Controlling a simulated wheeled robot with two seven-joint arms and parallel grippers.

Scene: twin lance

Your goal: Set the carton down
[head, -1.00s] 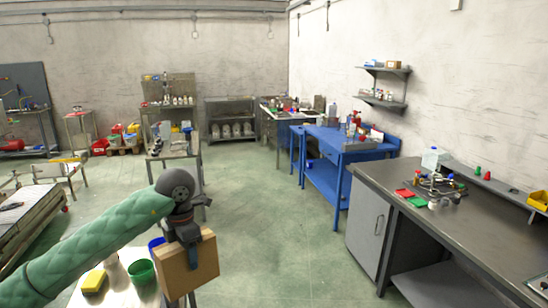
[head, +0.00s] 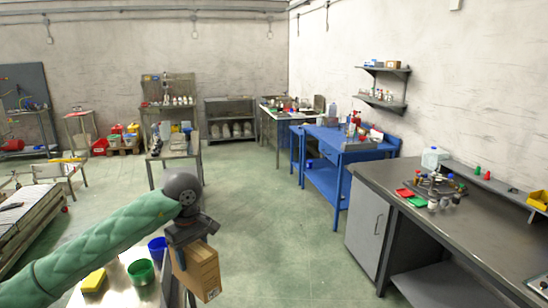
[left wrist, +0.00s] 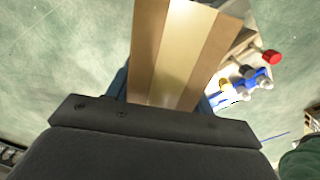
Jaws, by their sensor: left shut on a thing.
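The carton (head: 205,268), a brown cardboard box with a paler tape strip, hangs tilted in my left gripper (head: 190,240) in the head view. The gripper is shut on it from above. The carton is at the right end of a small light table (head: 122,293), and I cannot tell whether it is over the tabletop or just off it. In the left wrist view the carton (left wrist: 180,50) sticks out from between the jaws, with green floor around it. The carton's underside is hidden. My right gripper is not in view.
The small table holds a yellow block (head: 94,281), a green cup (head: 141,272) and a blue cup (head: 157,249) left of the carton. A grey workbench (head: 440,210) with small items stands right, a blue bench (head: 345,147) farther back. Open floor lies between.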

